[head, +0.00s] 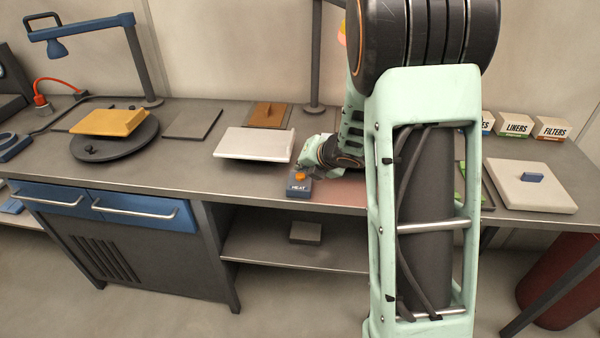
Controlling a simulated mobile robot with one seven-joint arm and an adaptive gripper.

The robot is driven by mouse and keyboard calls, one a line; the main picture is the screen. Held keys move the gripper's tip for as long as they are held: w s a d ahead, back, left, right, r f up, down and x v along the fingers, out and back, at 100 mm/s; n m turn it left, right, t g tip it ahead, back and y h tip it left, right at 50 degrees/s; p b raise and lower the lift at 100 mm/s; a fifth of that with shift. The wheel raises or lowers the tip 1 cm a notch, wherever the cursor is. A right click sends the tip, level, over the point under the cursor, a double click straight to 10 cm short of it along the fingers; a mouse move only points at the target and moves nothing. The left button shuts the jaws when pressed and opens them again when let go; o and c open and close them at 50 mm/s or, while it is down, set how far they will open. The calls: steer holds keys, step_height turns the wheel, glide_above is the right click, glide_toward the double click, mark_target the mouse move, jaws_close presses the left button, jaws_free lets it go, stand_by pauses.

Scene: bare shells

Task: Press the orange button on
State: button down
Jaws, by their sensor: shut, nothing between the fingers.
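The orange button (299,177) sits on top of a small blue box (299,189) marked "HEAT", near the front edge of the workbench. My gripper (302,168) is shut and empty. It reaches in from the right behind my arm, with its tips just above and behind the button. I cannot tell whether the tips touch the button. The far side of the box is hidden by the gripper.
On the grey workbench (185,175), a white slab (254,145) is close left of the box. A yellow block (108,122) lies on a dark round plate further left. A pale slab with a blue handle (530,187) and labelled boxes (514,125) are at the right.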

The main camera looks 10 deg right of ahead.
mark_target(302, 176)
steer(key=shift+r+p, duration=2.1)
steer(key=shift+r, duration=0.6)
